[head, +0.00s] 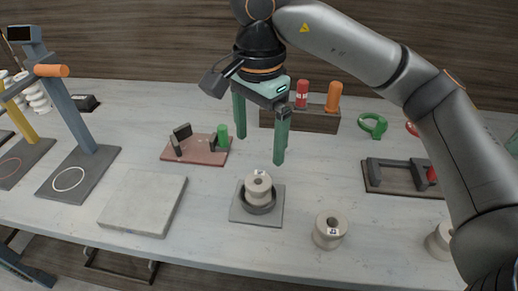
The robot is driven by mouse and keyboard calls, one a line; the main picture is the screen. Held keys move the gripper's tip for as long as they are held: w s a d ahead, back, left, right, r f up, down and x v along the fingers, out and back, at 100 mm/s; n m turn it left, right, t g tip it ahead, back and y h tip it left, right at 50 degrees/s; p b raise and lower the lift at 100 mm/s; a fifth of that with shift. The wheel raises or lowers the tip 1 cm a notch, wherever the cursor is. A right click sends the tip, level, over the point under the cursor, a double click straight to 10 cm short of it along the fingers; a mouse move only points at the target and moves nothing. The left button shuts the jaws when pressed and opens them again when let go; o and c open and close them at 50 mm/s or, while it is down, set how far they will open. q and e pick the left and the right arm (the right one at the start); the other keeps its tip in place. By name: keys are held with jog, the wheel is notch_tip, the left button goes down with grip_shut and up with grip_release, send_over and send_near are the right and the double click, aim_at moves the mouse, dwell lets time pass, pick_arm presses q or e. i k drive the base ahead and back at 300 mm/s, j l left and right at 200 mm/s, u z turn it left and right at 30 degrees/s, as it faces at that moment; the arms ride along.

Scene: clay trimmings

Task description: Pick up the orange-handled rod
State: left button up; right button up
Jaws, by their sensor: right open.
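An orange upright handle (333,96) stands in a dark wooden block (312,120) at the back of the table, just right of a red handle (301,93). Any rod below the orange handle is hidden in the block. My right gripper (259,148) has green fingers spread apart, pointing down with nothing between them. It is left of and nearer than the orange handle, not touching it. A second orange cylinder (51,71) lies sideways on the arm of the blue-grey stand (78,115) at the left. My left gripper is not in view.
A pale spool (258,186) sits in a dark ring on a grey plate, below my right gripper. Other spools (330,229) stand at the front right. A reddish board (190,157) with fixtures, a grey slab (143,204) and a green ring (373,126) lie around.

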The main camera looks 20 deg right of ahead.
aim_at(336, 88)
jog(key=z, duration=1.25)
